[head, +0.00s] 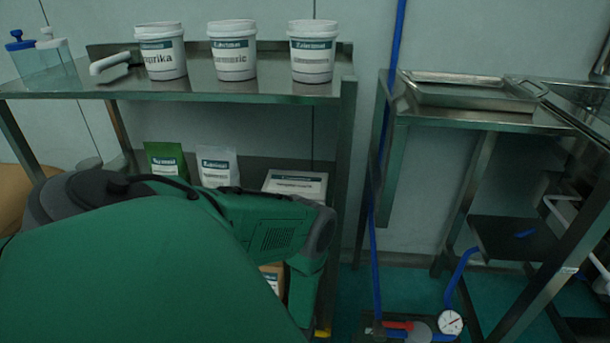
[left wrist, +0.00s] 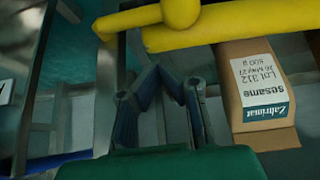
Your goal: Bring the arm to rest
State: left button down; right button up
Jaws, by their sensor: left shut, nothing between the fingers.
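My left gripper (left wrist: 160,74) shows in the left wrist view. Its two dark fingers lean inward and meet, with nothing between them. The fingers are apart from the cardboard sesame box (left wrist: 262,95) to their right. In the head view my green left arm fills the lower left, bent in front of the shelf, and its gripper is hidden. My right gripper is in neither view.
A metal shelf (head: 230,90) carries white tubs (head: 233,50) on top and bags (head: 217,166) below. A metal tray (head: 470,92) lies on a table at right. Thick yellow bars (left wrist: 200,28) cross above the fingers in the wrist view. A blue hose (head: 377,200) hangs between shelf and table.

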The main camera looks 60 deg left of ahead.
pick_arm(q)
jog(key=p+v, duration=0.2)
jog(key=v, duration=0.5)
jog(key=shift+r+p, duration=0.2)
jog(key=shift+p, duration=0.15)
jog(key=shift+d, duration=0.1)
jog(key=d+r+m+h+p, duration=0.3)
jog(key=d+r+m+h, duration=0.15)
jog(key=d+r, duration=0.75)
jog(key=s+d+r+m+g+p, duration=0.1)
jog(key=s+d+r+m+g, duration=0.1)
jog(key=s+r, duration=0.3)
jog(key=s+d+r+m+g+p, duration=0.1)
jog(key=s+r+m, duration=0.3)
jog(key=r, duration=1)
jog(key=shift+s+d+g+h+p, duration=0.4)
jog(key=shift+s+d+p, duration=0.1)
jog(key=shift+d, duration=0.4)
jog(key=shift+m, duration=0.25)
